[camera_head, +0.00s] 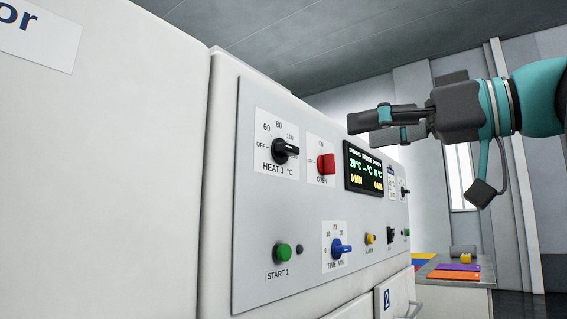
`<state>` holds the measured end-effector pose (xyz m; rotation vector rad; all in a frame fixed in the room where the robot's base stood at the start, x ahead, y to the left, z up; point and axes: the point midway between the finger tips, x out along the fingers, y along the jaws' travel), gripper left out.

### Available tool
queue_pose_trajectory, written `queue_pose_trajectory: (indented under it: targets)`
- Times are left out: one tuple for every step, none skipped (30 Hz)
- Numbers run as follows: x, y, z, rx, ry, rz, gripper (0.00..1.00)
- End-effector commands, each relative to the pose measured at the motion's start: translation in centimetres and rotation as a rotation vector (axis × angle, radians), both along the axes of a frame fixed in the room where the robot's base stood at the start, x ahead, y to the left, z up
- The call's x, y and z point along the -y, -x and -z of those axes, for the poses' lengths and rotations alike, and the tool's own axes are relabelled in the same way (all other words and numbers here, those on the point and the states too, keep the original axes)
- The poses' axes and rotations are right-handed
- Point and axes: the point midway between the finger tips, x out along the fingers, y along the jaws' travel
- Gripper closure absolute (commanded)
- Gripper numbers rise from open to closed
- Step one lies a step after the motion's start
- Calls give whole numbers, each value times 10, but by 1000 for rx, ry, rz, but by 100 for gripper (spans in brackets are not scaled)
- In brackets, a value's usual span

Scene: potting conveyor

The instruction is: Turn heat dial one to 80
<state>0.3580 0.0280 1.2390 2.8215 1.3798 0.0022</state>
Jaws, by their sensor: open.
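The heat dial one (285,151) is a black knob on a white plate marked "HEAT 1 °C", at the upper left of the grey control panel (262,230). Its scale shows OFF, 60, 80 and a higher mark. The knob's pale pointer line faces right, away from OFF; its exact reading cannot be told. My gripper (372,127) is open and empty, its fingers pointing left. It appears to the right of the dial and a little above it, over the top edge of the digital display (363,169). It is apart from the dial.
A red switch (326,164) sits just right of the dial. Below are a green START 1 button (282,251), a blue time knob (341,248) and a yellow alarm (369,238). A table (430,276) with coloured mats stands at the right back.

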Motion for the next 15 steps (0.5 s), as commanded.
queue_pose_trajectory:
  targets:
    - [-5, -2, 0, -1, 1, -5, 31]
    - [-8, -4, 0, -1, 1, -5, 31]
    - [-11, -7, 0, 0, 0, -5, 31]
    - [-14, -8, 0, -1, 1, -6, 31]
    - [-15, -11, 0, -1, 0, -4, 31]
    - [-19, -13, 0, -2, -1, -5, 31]
    - [-21, -15, 0, -2, 0, -5, 31]
    - [-23, -17, 0, -2, 0, -4, 31]
    - [-27, -19, 0, -2, 0, -4, 31]
    - [-29, -21, 0, -2, 0, -5, 31]
    - [-31, -23, 0, -2, 0, -3, 31]
    - [-35, -25, 0, -1, 0, -5, 31]
    - [-37, -27, 0, -2, -1, -4, 31]
    - [-39, -29, 0, -2, 0, -4, 31]
    - [-42, -32, 0, -2, 0, -4, 31]
